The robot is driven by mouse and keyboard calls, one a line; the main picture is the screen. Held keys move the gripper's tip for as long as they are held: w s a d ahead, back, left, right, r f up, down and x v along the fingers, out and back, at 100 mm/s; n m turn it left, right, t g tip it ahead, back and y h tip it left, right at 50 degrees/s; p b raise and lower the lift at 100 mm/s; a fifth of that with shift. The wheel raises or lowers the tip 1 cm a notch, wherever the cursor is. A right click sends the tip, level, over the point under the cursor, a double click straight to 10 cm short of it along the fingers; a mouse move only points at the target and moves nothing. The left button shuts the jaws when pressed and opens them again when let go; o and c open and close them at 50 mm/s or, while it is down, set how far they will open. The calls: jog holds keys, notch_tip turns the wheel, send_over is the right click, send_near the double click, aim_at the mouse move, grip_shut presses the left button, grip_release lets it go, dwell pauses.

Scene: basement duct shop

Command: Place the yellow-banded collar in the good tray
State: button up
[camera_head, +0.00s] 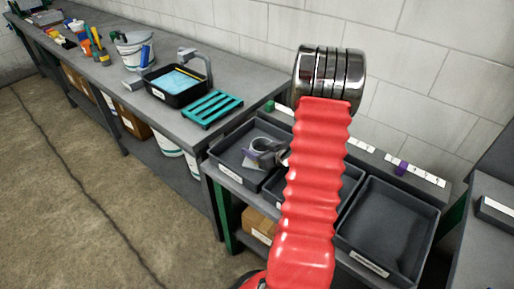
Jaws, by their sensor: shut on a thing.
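My gripper (279,156) shows only in part, because my red arm covers much of it. It is shut on a small grey collar (261,146) with a purple patch at its lower left; I see no yellow band on it. The collar is over the left dark tray (227,148); I cannot tell whether it touches the tray floor. A middle tray (352,180) is mostly hidden behind my arm. A right tray (388,222) looks empty. Each tray has a white front label too small to read, so I cannot tell which is the good tray.
A white marked strip (428,177) with a purple slider (401,168) runs behind the trays. A teal rack (212,108) and a black basin (175,84) of blue liquid stand on the left bench. A cardboard box (257,225) is under the trays.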

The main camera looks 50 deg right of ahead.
jog(key=shift+f, duration=0.15)
jog(key=o, duration=1.1)
jog(key=shift+s+f, duration=0.1)
jog(key=shift+f, duration=0.05)
jog(key=shift+o, duration=0.2)
jog(key=shift+s+r, duration=0.15)
jog(key=shift+r, duration=0.05)
jog(key=v, duration=1.1)
jog(key=shift+s+a+r, duration=0.1)
jog(key=shift+s+r, duration=0.15)
jog(key=shift+s, duration=0.05)
